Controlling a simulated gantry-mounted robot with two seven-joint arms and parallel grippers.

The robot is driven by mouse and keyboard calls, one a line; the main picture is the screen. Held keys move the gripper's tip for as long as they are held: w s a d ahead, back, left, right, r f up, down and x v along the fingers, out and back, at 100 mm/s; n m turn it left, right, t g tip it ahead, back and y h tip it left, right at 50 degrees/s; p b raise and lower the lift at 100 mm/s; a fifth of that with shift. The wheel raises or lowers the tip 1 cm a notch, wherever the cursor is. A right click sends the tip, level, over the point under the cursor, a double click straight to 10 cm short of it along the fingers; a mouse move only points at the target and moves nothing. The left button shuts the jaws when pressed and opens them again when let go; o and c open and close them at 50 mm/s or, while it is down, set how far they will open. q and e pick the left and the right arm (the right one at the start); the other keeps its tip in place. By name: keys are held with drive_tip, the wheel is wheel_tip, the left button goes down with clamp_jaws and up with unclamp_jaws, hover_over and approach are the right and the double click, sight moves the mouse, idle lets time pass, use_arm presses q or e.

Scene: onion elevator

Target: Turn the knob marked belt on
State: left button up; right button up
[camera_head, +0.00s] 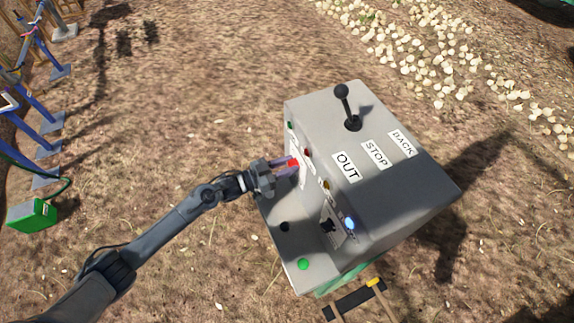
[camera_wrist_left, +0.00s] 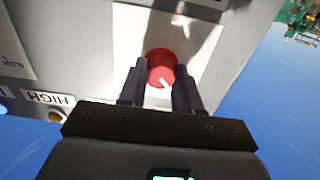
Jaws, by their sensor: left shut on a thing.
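A red round knob (camera_wrist_left: 161,67) with a white pointer line sits on a white plate on the face of the grey control box (camera_head: 430,190). It also shows in the head view (camera_head: 293,162) as a red spot at the fingertips. My left gripper (camera_wrist_left: 161,85) is at the knob, with one dark finger on each side, shut on it. In the head view my left gripper (camera_head: 288,168) reaches the box's sloped left face from the left. No label reading "belt" is legible. My right gripper is not in view.
On the box top stands a black lever (camera_head: 343,98) near the labels OUT, STOP and BACK. Small coloured lamps, a blue light (camera_head: 349,223) and a green button (camera_head: 304,264) are on the panel. Onions (camera_head: 420,50) lie on the ground behind. A green box (camera_head: 32,216) is at left.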

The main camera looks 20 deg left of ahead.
use_arm(q)
drive_tip(key=shift+m, duration=0.3)
drive_tip(key=shift+s+d+f+m+b, duration=0.1)
drive_tip(key=shift+m+b, duration=2.3)
drive_tip(key=shift+m, duration=1.95)
drive_tip(key=shift+f+m+b, duration=0.1)
drive_tip(key=shift+m+b, duration=2.3)
drive_tip(key=shift+m, duration=1.95)
drive_tip(key=o, duration=1.1)
drive_tip(key=shift+c, duration=0.2)
drive_tip(key=shift+s, duration=0.1)
